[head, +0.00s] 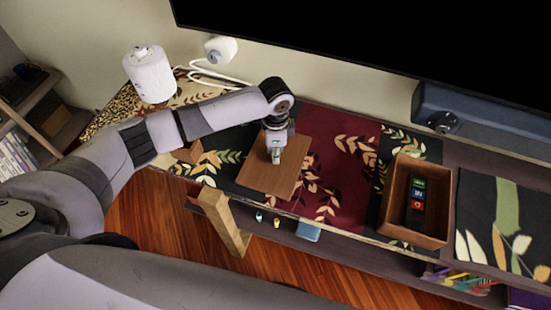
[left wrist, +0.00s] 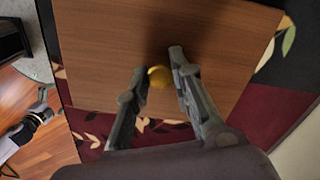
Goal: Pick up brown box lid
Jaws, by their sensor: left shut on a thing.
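The brown box lid (head: 258,178) is a flat rectangular wooden board over the patterned cabinet top in the head view. It fills much of the left wrist view (left wrist: 110,45). My left gripper (head: 275,157) comes down on it from above. In the left wrist view, its fingers (left wrist: 158,77) are shut on a small yellow round knob (left wrist: 158,75) of the lid. I cannot tell whether the lid touches the cabinet top. The open brown box (head: 392,190) stands to the right with a dark item and coloured labels inside. My right gripper seems to show in the left wrist view (left wrist: 28,128), too small to read.
A black screen (head: 380,45) hangs behind the cabinet. A white lamp-like cylinder (head: 150,75) stands at the back left. A blue-grey device (head: 470,110) is at the back right. A wooden piece (head: 226,222) projects at the cabinet front. Small items sit on the lower shelf.

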